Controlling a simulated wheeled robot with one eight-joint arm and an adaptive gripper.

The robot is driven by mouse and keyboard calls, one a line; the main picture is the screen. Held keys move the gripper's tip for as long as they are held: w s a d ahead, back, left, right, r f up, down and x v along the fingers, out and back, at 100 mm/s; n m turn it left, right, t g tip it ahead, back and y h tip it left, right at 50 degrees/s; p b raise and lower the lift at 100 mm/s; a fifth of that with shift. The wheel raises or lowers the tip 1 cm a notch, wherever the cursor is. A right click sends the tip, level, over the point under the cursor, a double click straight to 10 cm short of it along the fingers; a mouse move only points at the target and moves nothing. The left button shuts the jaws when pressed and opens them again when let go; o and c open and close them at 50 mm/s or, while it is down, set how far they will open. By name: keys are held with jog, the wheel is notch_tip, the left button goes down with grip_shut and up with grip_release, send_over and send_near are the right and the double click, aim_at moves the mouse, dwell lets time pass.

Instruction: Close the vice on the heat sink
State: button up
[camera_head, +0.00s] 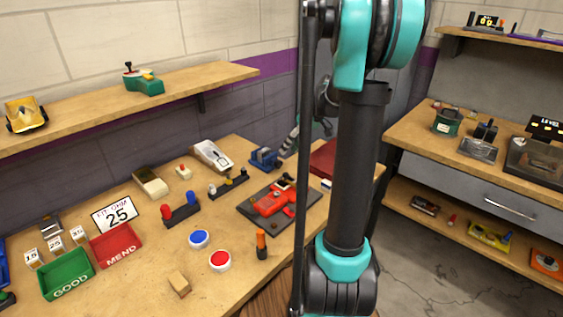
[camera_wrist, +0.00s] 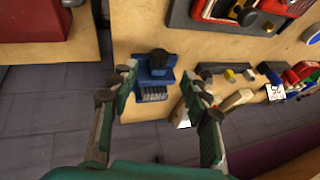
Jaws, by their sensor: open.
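The blue vice (camera_head: 265,159) stands at the back edge of the workbench. It also shows in the wrist view (camera_wrist: 168,77), between and beyond my fingertips, with a dark round knob (camera_wrist: 158,57) on top. A grey ribbed block (camera_wrist: 152,94), which looks like the heat sink, sits at the vice's near side; I cannot tell how tightly the jaws sit on it. My gripper (camera_wrist: 157,76) is open, its two green fingers apart on either side of the vice, with nothing held. In the head view my gripper is partly hidden behind my arm.
A red device on a dark board (camera_head: 272,204) lies in front of the vice. A white meter-like item (camera_head: 212,155) and a dark rack (camera_head: 228,184) stand to its left. A red flat item (camera_head: 323,158) lies to its right. The wall is close behind.

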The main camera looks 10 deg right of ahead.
aim_at(281, 162)
jog(key=x, duration=0.7)
jog(key=shift+f, duration=0.15)
jog(key=shift+c, duration=0.2)
grip_shut()
jog(key=shift+w+d+f+g+y, duration=0.1)
jog(key=shift+w+d+g+y, duration=0.1)
jog(key=shift+g+y, duration=0.45)
jog(key=shift+f+m+g+y, duration=0.1)
jog(key=shift+m+g+y, duration=0.45)
jog(key=shift+y, duration=0.7)
jog(key=shift+o, duration=0.2)
grip_release()
